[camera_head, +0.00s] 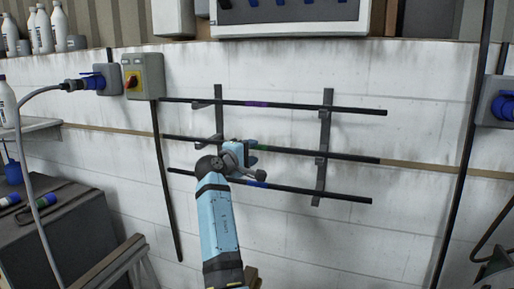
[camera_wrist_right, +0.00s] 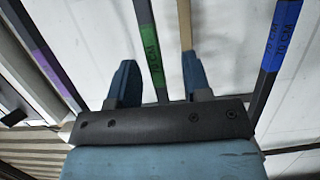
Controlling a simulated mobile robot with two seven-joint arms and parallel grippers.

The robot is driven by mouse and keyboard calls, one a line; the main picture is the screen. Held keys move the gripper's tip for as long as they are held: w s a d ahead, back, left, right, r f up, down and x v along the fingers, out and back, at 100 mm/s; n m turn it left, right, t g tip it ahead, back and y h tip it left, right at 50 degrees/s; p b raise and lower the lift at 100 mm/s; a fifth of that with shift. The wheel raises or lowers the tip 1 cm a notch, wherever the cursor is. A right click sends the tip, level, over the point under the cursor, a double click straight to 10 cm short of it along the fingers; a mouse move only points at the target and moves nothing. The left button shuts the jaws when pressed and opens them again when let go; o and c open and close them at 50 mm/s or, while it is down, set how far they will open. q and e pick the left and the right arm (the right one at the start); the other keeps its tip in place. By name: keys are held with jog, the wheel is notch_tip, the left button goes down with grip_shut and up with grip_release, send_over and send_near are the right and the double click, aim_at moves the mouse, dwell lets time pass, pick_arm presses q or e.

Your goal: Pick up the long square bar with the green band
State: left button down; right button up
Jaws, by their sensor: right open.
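The long dark square bar with the green band (camera_head: 350,157) lies about level on the wall rack, the middle of three bars. In the right wrist view the green-banded bar (camera_wrist_right: 149,44) runs between the two blue fingers of my right gripper (camera_wrist_right: 160,68). The fingers stand apart, with a gap on both sides of the bar. The gripper and wrist hide part of the bar in the head view. My left gripper is not in view.
A purple-banded bar (camera_head: 300,106) hangs above and a blue-banded bar (camera_head: 310,192) below, on two upright rack posts (camera_head: 327,125). A switch box (camera_head: 142,76) is at the upper left. A wooden strip (camera_head: 430,167) runs along the wall behind.

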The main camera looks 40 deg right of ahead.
aim_at(256, 148)
jog(key=d, duration=0.3)
jog(key=w+d, duration=0.1)
jog(key=d, duration=0.1)
jog(key=shift+d+r, duration=0.15)
jog(key=shift+r, duration=0.1)
grip_shut()
dwell(1.1)
jog(key=shift+r, duration=0.1)
